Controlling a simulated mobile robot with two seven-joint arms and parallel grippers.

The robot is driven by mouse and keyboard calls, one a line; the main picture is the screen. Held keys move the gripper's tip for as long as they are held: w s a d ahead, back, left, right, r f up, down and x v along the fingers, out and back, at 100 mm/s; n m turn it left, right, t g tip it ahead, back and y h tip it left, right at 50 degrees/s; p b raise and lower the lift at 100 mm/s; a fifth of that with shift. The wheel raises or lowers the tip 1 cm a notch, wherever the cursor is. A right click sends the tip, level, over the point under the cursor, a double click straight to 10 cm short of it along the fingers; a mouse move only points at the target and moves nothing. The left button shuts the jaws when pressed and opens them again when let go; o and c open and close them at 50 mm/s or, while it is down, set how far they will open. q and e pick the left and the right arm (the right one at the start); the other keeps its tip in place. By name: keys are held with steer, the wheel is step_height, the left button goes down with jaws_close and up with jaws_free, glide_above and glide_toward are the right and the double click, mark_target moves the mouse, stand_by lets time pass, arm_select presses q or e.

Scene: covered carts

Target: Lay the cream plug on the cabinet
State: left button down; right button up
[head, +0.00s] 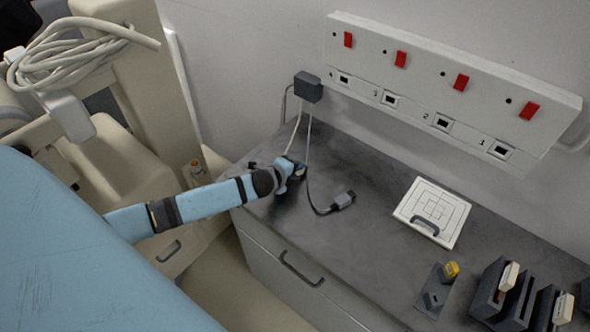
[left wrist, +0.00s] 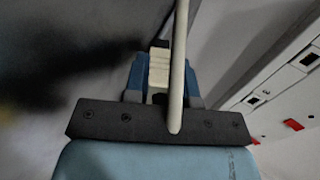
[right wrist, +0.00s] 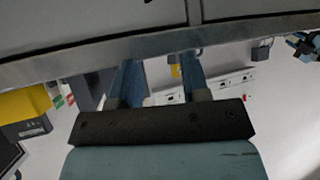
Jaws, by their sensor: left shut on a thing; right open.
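The cream plug (left wrist: 159,72) is between the blue fingers of my left gripper (left wrist: 162,78) in the left wrist view, with its cream cable passing in front. In the head view my left gripper (head: 293,174) is low over the left end of the cabinet's grey top (head: 375,180) and mostly hides the plug. I cannot tell whether the plug touches the top. My right gripper (right wrist: 160,78) is open and empty in the right wrist view, facing the cabinet front (right wrist: 90,22); it does not show in the head view.
A grey plug (head: 343,199) on a dark cord lies right of my left gripper. A wall box (head: 308,87) holds the cords. A white panel (head: 433,211), a yellow item (head: 450,270) and dark holders (head: 515,295) stand further right. Bare top lies between.

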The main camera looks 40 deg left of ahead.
arm_select(q)
steer(key=shift+f, duration=0.35)
stand_by(0.3)
steer(key=c, duration=0.9)
jaws_free()
steer(key=shift+o, duration=0.2)
steer(key=shift+s+d+f, duration=0.1)
steer(key=shift+s, duration=0.05)
steer(key=shift+s+f, duration=0.15)
steer(key=shift+f, duration=0.1)
steer(key=v, duration=0.4)
steer(key=b+v, duration=0.1)
steer(key=v, duration=0.3)
steer(key=r+v, duration=0.1)
steer(key=v, duration=0.4)
steer(key=shift+w, duration=0.3)
steer(key=shift+s+r, duration=0.2)
steer(key=shift+s, duration=0.15)
